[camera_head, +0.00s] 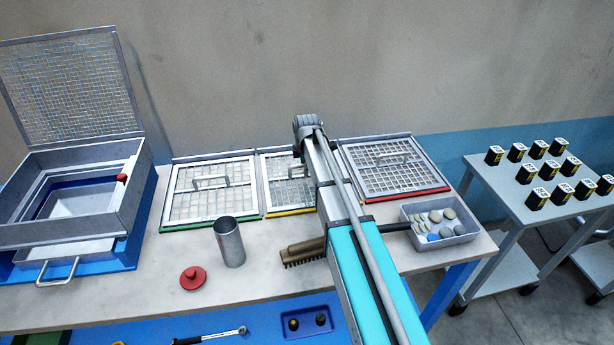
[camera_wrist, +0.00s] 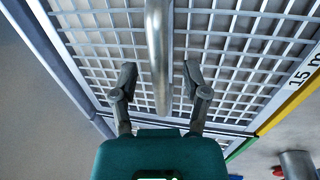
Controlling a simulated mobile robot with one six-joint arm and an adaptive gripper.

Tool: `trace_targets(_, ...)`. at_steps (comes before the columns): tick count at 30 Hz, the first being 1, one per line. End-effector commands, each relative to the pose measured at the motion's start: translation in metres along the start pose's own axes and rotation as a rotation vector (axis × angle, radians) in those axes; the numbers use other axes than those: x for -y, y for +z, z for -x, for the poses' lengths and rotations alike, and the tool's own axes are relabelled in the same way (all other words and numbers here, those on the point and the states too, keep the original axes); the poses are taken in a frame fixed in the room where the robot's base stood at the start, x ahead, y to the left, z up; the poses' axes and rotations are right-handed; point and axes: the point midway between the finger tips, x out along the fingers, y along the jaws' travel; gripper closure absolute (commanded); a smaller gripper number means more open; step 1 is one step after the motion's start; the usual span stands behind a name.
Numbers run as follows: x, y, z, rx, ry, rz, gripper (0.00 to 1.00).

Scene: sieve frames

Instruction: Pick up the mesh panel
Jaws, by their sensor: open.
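Three mesh panels lie on the bench in the head view, with green, yellow and red front edges. The yellow-edged mesh panel (camera_head: 275,191) is in the middle, partly hidden by my arm. In the wrist view this panel (camera_wrist: 240,45) fills the upper part, with a "15 m..." label and yellow edge at right. Its grey bar handle (camera_wrist: 157,45) runs between the fingers of my gripper (camera_wrist: 160,75). My gripper is open, one finger on each side of the handle, with visible gaps. My gripper's fingers are hidden in the head view.
The green-edged panel (camera_head: 205,205) and red-edged panel (camera_head: 395,180) flank the middle one. A metal cup (camera_head: 230,243), red knob (camera_head: 192,278), brush (camera_head: 303,251) and tray of stones (camera_head: 465,237) stand in front. A sieve box (camera_head: 75,200) with raised mesh lid is left.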

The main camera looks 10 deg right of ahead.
Motion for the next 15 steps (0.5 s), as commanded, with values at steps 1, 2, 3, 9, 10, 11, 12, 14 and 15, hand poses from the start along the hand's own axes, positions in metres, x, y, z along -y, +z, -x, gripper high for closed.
trace_targets(1, 0.0000, 0.0000, 0.0000, 0.000, 0.000, 0.000, 0.40)
trace_targets(2, 0.0000, 0.0000, 0.0000, 0.000, 0.000, 0.000, 0.40)
trace_targets(3, 0.0000, 0.0000, -0.0001, 0.000, 0.000, 0.000, 0.40)
trace_targets(9, 0.0003, -0.0001, -0.0015, 0.000, 0.000, 0.000, 0.40)
trace_targets(10, 0.0004, -0.0001, -0.0018, 0.000, 0.000, 0.000, 0.40)
trace_targets(11, 0.0005, -0.0001, -0.0022, 0.000, 0.000, 0.000, 0.40)
trace_targets(12, 0.0005, -0.0001, -0.0026, 0.000, 0.000, 0.000, 0.40)
trace_targets(14, 0.0007, -0.0002, -0.0033, 0.000, 0.000, 0.000, 0.40)
trace_targets(15, 0.0008, -0.0002, -0.0037, 0.000, 0.000, 0.000, 0.40)
